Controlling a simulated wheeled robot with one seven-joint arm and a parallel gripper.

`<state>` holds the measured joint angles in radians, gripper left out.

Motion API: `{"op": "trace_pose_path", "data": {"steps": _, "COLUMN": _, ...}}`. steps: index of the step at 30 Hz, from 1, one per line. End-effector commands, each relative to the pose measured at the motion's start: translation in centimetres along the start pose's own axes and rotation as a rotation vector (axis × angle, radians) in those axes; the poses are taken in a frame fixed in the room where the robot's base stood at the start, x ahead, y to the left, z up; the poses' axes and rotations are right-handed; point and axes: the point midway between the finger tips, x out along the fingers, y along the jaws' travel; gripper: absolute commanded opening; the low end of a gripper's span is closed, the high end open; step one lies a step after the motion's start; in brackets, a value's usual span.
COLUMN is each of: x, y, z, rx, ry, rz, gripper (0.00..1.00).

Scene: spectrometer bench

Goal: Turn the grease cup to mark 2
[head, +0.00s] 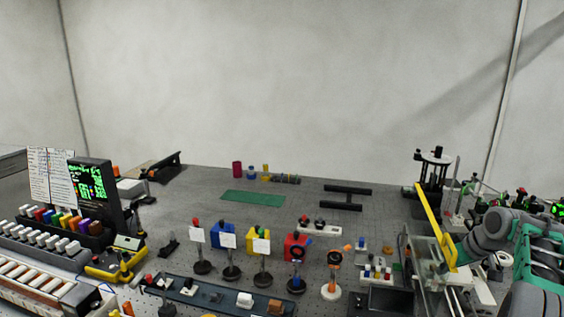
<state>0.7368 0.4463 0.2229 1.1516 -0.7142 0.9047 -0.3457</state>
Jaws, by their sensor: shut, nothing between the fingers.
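I cannot pick out the grease cup or its marks with certainty in the head view. My grey and teal arm reaches in from the right edge to the clear-walled stand with the yellow bar (430,215). My gripper (438,266) is at the end of this arm, low beside the bar, and is small and partly hidden there. It is shut, with nothing seen between its fingers. Whether it touches anything is too small to tell.
A dark post instrument (433,168) stands behind the yellow bar. Small holders with coloured knobs (376,268) stand left of my gripper. Several card stands and coloured blocks (297,246) fill the front middle. The bench around the green mat (253,198) is mostly clear.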

Motion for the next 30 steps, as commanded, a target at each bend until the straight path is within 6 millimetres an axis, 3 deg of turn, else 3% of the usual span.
{"op": "trace_pose_path", "data": {"steps": 16, "x": -0.6, "y": -0.6, "z": 0.6, "rx": -0.002, "ry": 0.000, "rz": -0.001, "gripper": 0.00}}
{"op": "trace_pose_path", "data": {"steps": 30, "x": -5.9, "y": -0.6, "z": -2.3, "rx": -0.002, "ry": 0.000, "rz": -0.002, "gripper": 0.00}}
